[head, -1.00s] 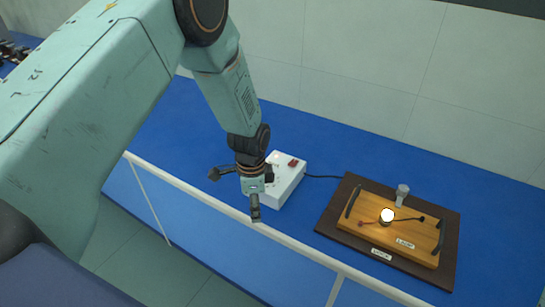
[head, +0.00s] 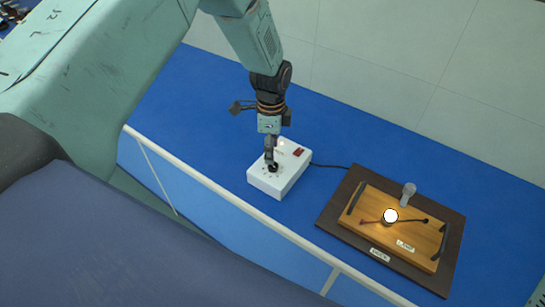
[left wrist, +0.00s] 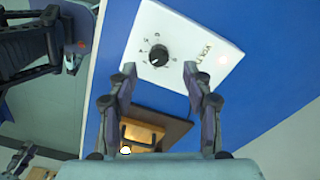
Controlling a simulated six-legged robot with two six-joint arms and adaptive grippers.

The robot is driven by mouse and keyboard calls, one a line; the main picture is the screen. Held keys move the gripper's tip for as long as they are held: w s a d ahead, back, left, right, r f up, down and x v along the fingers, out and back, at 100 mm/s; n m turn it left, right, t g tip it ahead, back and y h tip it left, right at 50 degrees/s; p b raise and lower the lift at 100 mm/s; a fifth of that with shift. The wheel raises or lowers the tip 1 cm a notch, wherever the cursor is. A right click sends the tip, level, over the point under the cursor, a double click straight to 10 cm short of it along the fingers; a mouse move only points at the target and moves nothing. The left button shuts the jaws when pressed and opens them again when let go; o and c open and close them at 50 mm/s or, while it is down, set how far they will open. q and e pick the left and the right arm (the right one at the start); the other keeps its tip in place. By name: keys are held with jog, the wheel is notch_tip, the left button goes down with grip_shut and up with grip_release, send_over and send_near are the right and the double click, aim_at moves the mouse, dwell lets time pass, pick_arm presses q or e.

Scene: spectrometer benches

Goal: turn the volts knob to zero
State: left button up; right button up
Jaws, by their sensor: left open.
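The volts knob (left wrist: 158,56) is a black round dial on the white power box (left wrist: 165,22), with marks around it and a white pointer line. In the head view the box (head: 264,184) stands on the blue bench, and the knob (head: 273,168) shows just below my left gripper (head: 270,152). In the left wrist view the knob lies beyond and between the two fingertips of my left gripper (left wrist: 160,72), which are spread apart and empty. I cannot tell the exact gap to the knob. My right gripper is not in view.
A red switch (head: 299,152) sits on the box. A cable (head: 330,166) runs from it toward a dark base board (head: 335,215) with a wooden lamp board (head: 405,228) and lit bulb (head: 390,216). A pale rail (head: 225,193) edges the bench front.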

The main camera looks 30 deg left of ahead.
aim_at(274, 165)
pick_arm(q)
jog(key=f, duration=0.2)
jog(key=d+f, duration=0.1)
jog(key=f, duration=0.1)
jog(key=shift+f+p, duration=0.25)
jog(key=shift+p, duration=0.05)
jog(key=shift+a+f, duration=0.35)
jog(key=shift+f, duration=0.2)
jog(key=shift+s+d+r, duration=0.1)
jog(key=shift+d, duration=0.25)
jog(key=shift+c, duration=1.4)
jog(key=shift+a, duration=0.25)
jog(key=c, duration=0.4)
grip_shut()
